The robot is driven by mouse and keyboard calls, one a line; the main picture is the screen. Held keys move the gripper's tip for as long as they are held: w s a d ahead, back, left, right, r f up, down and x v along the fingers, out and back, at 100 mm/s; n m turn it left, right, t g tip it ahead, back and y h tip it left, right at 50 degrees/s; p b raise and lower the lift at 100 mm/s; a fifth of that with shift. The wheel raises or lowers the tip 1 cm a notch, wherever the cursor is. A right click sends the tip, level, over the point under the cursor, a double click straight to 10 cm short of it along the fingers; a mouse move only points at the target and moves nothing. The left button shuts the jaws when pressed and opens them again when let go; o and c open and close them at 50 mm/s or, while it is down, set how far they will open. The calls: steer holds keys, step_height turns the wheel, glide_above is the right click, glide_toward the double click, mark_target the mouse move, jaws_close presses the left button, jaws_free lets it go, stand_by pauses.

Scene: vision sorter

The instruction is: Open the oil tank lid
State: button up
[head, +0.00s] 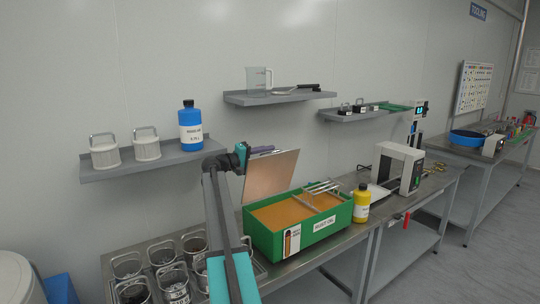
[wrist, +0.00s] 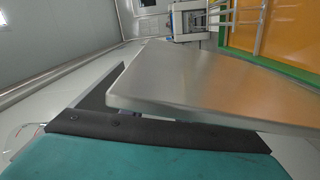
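The green oil tank (head: 325,229) stands on the steel bench with amber oil (head: 280,213) showing inside. Its flat metal lid (head: 270,178) stands raised and tilted up at the tank's back left. The lid also shows large and close in the wrist view (wrist: 205,88), with the oil (wrist: 275,28) beyond it. My gripper (head: 262,149) is at the lid's upper left edge, touching or very close to it. The lid hides part of the gripper in the wrist view, so whether the fingers are shut on it cannot be told.
Several wire baskets (head: 127,265) stand left of the tank. A yellow bottle (head: 361,204) stands right of it, before a white machine (head: 400,168). Metal rods (head: 322,187) lie across the tank's right side. Wall shelves (head: 160,164) hold canisters and a blue bottle (head: 190,127).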

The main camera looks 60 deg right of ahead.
steer(key=b+v, duration=0.2)
steer(key=v, duration=1)
steer(key=shift+a, duration=0.25)
steer(key=shift+c, duration=0.3)
